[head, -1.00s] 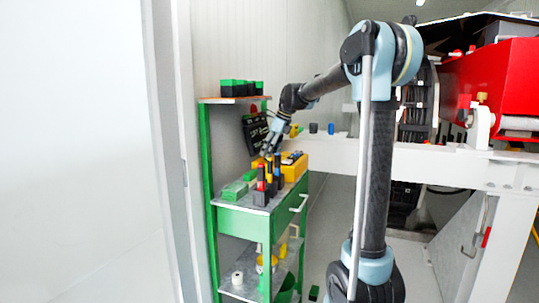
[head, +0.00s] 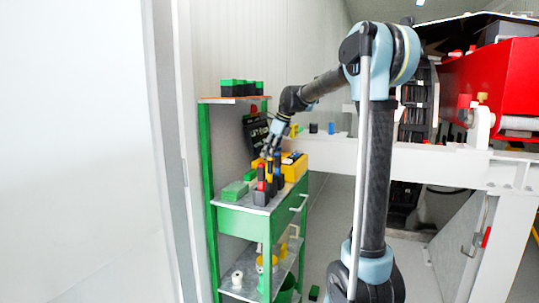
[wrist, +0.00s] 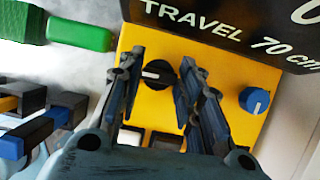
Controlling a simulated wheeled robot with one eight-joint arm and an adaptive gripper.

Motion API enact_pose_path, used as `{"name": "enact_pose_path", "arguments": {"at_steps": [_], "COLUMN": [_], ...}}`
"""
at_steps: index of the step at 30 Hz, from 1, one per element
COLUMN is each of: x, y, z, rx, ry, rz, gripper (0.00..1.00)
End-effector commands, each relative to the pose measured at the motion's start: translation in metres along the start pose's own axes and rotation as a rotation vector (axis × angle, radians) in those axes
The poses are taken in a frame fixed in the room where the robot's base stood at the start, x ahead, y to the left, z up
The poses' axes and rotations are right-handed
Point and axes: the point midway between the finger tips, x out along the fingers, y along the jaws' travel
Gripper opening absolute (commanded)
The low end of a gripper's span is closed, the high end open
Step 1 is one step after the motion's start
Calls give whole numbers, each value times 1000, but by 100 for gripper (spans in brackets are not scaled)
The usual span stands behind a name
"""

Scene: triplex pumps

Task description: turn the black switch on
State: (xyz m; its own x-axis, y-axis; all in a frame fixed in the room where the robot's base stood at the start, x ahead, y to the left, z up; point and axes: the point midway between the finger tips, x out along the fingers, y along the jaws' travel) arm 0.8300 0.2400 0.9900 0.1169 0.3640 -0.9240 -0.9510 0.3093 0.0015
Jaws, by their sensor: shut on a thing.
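The black switch (wrist: 159,74) is a round knob with a white mark, on the top face of a yellow box (wrist: 222,72). The white mark lies roughly left to right in the wrist view. My gripper (wrist: 161,62) has one finger on each side of the knob and is shut on it. In the head view my gripper (head: 271,149) reaches down at the yellow box (head: 296,170) on the green cart; the switch is hidden there.
A blue knob (wrist: 254,100) sits right of the switch, with light and dark buttons below. A black sign (wrist: 240,22) overhangs the box. A green block (wrist: 80,34) and blue-and-black tools (wrist: 45,132) lie to the left. A white beam (head: 400,160) runs behind my arm.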

Motion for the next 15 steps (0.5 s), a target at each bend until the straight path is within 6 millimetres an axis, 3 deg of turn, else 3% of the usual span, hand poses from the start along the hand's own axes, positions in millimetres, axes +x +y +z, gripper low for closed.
{"name": "enact_pose_path", "arguments": {"at_steps": [15], "x": [0], "y": [-5], "z": [1], "rx": [-348], "ry": [0], "rz": [142], "gripper": [9]}}
